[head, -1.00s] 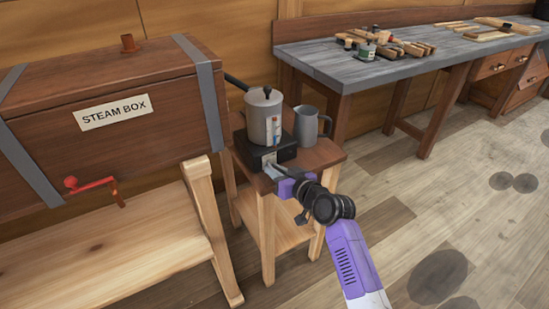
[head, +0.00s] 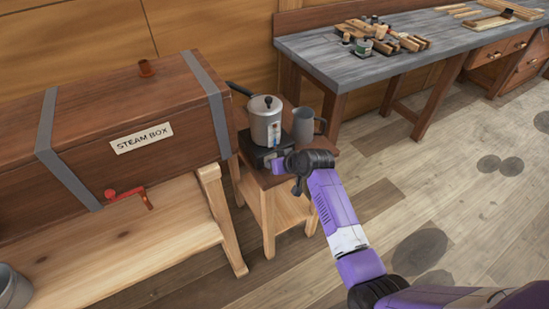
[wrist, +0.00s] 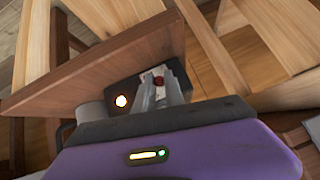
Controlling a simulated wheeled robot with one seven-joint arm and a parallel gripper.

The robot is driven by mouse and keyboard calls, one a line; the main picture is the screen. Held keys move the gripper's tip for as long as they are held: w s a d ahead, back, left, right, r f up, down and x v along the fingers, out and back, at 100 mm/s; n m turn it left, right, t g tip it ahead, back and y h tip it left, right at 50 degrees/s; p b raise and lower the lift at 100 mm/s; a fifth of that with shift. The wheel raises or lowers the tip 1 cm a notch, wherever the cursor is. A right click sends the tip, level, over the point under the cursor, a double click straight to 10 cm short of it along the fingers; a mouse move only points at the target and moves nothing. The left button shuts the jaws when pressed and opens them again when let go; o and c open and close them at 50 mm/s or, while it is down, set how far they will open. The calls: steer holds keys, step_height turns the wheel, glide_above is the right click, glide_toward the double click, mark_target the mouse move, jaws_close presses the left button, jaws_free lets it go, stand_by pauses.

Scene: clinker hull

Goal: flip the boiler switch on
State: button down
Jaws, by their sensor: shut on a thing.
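The boiler is a grey lidded pot (head: 265,127) on a black base (head: 257,152), on the small wooden stand. In the wrist view the black base (wrist: 123,86) shows a small red switch (wrist: 158,80) on a pale plate and a round lamp (wrist: 121,101) glowing orange-white. My gripper (head: 273,163) is at the front of the base. In the wrist view my gripper (wrist: 159,90) has its fingers close together on the red switch, which partly shows at their tips. The switch is hidden by my gripper in the head view.
A grey mug (head: 304,125) stands right of the pot on the stand (head: 305,165). A workbench (head: 370,65) with tools is behind.

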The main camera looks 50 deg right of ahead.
steer(key=shift+w+r+g+p, duration=0.1)
steer(key=shift+r+g+p, duration=0.05)
steer(key=shift+g+p, duration=0.45)
steer(key=c, duration=1.5)
jaws_free()
steer(key=shift+c, duration=0.2)
steer(key=d+v, duration=0.1)
steer(key=v, duration=0.6)
steer(key=shift+s+a+r, duration=0.25)
steer(key=shift+s+a, duration=0.1)
steer(key=shift+a, duration=0.05)
